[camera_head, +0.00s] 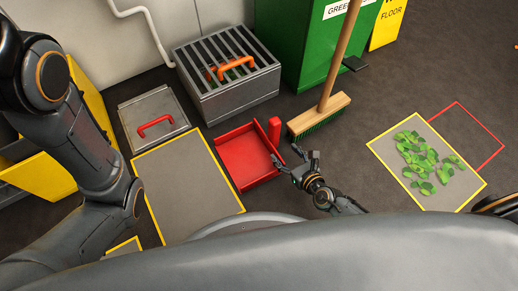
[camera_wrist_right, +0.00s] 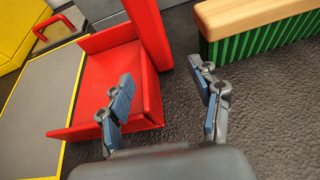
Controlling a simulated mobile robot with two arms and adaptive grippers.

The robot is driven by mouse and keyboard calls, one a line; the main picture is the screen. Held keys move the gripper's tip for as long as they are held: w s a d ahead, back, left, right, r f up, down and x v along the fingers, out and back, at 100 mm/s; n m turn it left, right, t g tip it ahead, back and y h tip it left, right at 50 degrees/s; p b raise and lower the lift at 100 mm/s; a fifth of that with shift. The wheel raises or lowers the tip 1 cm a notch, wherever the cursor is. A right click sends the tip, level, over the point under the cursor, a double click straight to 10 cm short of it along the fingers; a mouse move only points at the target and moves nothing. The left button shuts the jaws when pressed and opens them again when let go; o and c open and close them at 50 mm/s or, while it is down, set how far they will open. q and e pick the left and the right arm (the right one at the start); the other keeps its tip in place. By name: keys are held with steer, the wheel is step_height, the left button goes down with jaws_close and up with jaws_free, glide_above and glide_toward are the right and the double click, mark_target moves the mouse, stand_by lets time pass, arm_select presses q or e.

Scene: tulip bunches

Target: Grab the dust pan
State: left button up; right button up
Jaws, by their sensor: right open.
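The red dust pan (camera_head: 240,160) lies on the dark floor. Its upright red handle (camera_head: 274,131) stands at its far right corner. My right gripper (camera_head: 295,161) is open and empty near the pan's right side. In the right wrist view, my right gripper (camera_wrist_right: 163,92) has its left finger over the edge of the dust pan (camera_wrist_right: 103,82) and its right finger over bare floor. The handle (camera_wrist_right: 147,30) is ahead of the gap between the fingers, apart from them. My left arm shows at the left of the head view, but its gripper is out of view.
A broom (camera_head: 322,112) with green bristles stands just right of the handle. A grey grated box (camera_head: 250,97) and a green bin (camera_head: 312,55) are behind. A yellow-edged grey mat (camera_head: 185,190) lies left of the pan. Green leaves (camera_head: 428,163) lie on another mat at right.

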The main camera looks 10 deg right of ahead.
mark_target(275, 144)
steer(key=b+x, duration=0.2)
steer(key=x, duration=0.2)
steer(key=shift+a+f, duration=0.1)
steer(key=shift+f, duration=0.05)
steer(key=shift+w+a+f, duration=0.15)
steer(key=shift+w, duration=0.25)
jaws_close()
steer(key=shift+r, duration=0.25)
